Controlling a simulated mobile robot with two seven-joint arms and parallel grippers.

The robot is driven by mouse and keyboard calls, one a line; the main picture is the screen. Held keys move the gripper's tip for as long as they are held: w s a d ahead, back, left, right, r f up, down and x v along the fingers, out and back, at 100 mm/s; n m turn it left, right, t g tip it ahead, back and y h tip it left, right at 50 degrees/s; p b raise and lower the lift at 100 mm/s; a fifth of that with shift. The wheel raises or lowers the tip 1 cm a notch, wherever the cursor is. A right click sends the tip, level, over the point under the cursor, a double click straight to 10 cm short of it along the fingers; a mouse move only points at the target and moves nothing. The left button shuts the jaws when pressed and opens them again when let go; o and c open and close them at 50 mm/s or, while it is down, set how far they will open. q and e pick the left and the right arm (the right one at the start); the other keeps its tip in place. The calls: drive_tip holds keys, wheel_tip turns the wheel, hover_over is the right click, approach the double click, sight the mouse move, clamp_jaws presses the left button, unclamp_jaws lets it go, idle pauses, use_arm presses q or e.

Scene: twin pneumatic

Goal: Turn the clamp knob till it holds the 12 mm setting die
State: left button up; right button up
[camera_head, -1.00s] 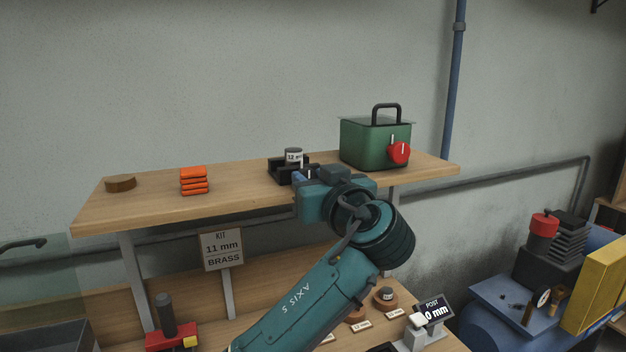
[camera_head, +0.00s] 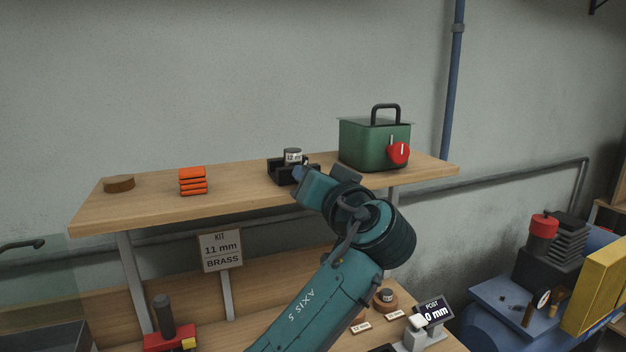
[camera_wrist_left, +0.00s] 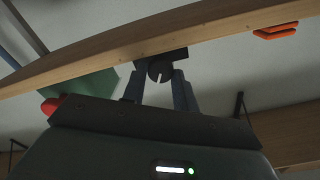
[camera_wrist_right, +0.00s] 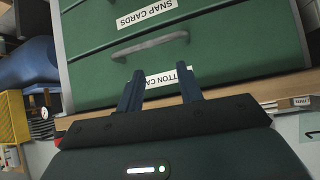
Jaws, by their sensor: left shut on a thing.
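The 12 mm setting die (camera_head: 292,156), a grey cylinder with a white label, stands upright in the black clamp (camera_head: 275,174) on the upper shelf. The clamp's round dark knob (camera_wrist_left: 160,71), with a pale slot line, shows in the left wrist view. My left gripper (camera_head: 300,174) is at the front of the clamp; in its wrist view its blue fingers are shut on the knob from both sides. The gripper hides the knob in the head view. My right gripper (camera_wrist_right: 161,90) is open and empty in its own wrist view, in front of green drawers (camera_wrist_right: 150,45).
On the shelf (camera_head: 235,190) stand a green box (camera_head: 365,145) with a red knob right of the clamp, orange blocks (camera_head: 193,181) and a wooden disc (camera_head: 119,184) to the left.

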use_arm(q)
drive_tip(key=o, duration=1)
drive_tip(key=shift+c, duration=0.2)
